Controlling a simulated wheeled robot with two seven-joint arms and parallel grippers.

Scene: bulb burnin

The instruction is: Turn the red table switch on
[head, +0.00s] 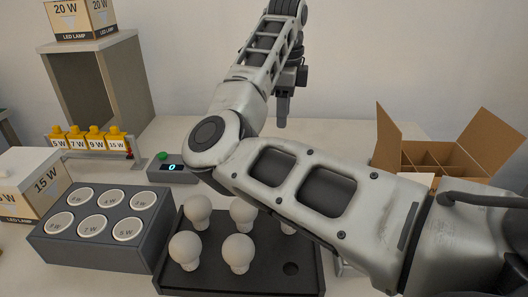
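I cannot make out a red table switch for certain. A small red spot (128,149) shows at the right end of the yellow-tag rack, too small to identify. A grey box (184,176) with a green button (162,155) and a display reading 0 stands right of that rack. My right arm crosses the view from the right and bends up at its elbow. My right gripper (282,118) points down near the back wall, apart from the grey box. It looks like one narrow dark piece, so its opening is unclear. My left gripper is out of view.
A dark tray (180,277) holds several white bulbs under my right arm. A grey socket block (92,256) stands left of it. Lamp boxes (45,180) and a shelf (119,70) are at left. An open divided carton (480,145) stands at right. The table behind my elbow looks clear.

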